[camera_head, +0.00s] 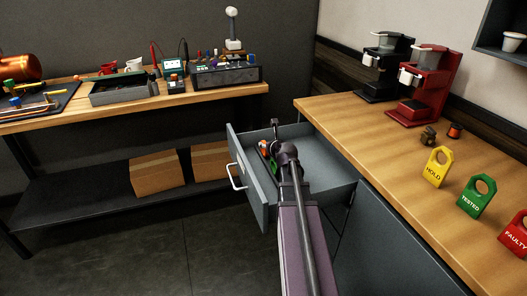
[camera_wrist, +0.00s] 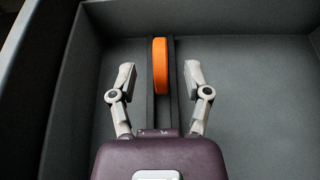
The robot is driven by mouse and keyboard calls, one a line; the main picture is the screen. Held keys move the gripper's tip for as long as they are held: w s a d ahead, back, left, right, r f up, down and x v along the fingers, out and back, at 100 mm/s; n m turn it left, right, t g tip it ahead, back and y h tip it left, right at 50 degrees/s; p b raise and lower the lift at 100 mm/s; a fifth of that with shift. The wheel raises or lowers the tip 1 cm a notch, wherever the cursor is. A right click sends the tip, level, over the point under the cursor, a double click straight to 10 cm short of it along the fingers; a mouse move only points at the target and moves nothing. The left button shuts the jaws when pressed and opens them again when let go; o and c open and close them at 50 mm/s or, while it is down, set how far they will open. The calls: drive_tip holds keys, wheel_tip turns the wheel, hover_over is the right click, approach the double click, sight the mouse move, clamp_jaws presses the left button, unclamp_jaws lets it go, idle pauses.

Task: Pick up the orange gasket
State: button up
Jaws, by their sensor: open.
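The orange gasket (camera_wrist: 160,66) stands on edge in a dark holder (camera_wrist: 168,112) inside the open drawer, as the wrist view shows. My gripper (camera_wrist: 159,72) is open, with one pale finger on each side of the gasket and a gap between each finger and it. Nothing is held. In the head view my arm reaches into the drawer (camera_head: 325,170), and the gripper (camera_head: 268,150) is mostly hidden by my own arm. A small bit of orange shows there beside the wrist, too small to tell apart.
Drawer walls stand close around my gripper. A wooden counter (camera_head: 395,150) at right holds a black brewer (camera_head: 384,68), a red brewer (camera_head: 425,88), and yellow HOLD (camera_head: 436,168), green TESTED (camera_head: 476,197) and red FAULTY (camera_head: 516,234) tags. A workbench (camera_head: 215,92) with tools stands at the back left.

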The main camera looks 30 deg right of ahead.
sight(264, 141)
drive_tip(key=shift+b+x, duration=1.1)
drive_tip(key=shift+x, duration=1.7)
drive_tip(key=shift+a, duration=0.1)
drive_tip(key=shift+c, duration=0.2)
clamp_jaws()
